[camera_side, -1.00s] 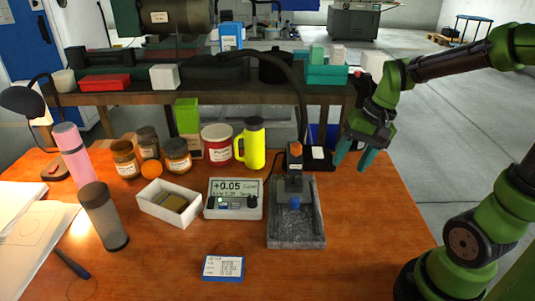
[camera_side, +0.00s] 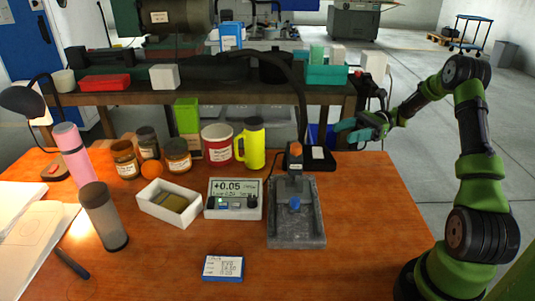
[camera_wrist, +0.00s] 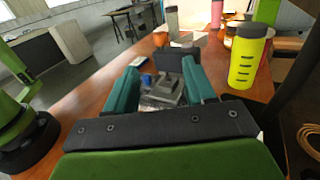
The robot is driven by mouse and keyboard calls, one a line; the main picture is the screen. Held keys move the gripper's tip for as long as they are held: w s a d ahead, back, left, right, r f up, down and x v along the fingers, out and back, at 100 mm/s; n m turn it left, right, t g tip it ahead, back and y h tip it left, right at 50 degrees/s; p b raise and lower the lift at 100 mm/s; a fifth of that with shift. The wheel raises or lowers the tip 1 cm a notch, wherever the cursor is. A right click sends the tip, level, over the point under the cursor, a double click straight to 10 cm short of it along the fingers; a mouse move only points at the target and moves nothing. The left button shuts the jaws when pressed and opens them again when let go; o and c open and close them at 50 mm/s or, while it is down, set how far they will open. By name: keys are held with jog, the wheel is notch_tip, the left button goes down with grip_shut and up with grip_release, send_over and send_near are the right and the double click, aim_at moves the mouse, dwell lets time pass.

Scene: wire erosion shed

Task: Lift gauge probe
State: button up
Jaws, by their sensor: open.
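The gauge stand (camera_side: 296,228) is a grey stone base with a dark upright block. An orange-topped probe part (camera_side: 295,150) stands at the upright, and a blue knob or tip (camera_side: 294,203) shows lower at its front. In the wrist view the stand (camera_wrist: 165,88) lies ahead between my fingers, with the blue part (camera_wrist: 146,79) near the left finger. My gripper (camera_side: 346,131) is open and empty, turned sideways with its fingers pointing left, to the right of and behind the stand, apart from it. The teal fingers also show in the wrist view (camera_wrist: 162,82).
A readout box (camera_side: 233,199) showing +0.05 sits left of the stand, beside a white tray (camera_side: 180,218). A blue-edged card (camera_side: 223,268) lies in front. The table's right front is clear.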

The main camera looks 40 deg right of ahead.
aim_at(301, 145)
jog(key=x, duration=1.6)
jog(key=shift+a, duration=0.4)
jog(key=shift+c, duration=0.3)
grip_shut()
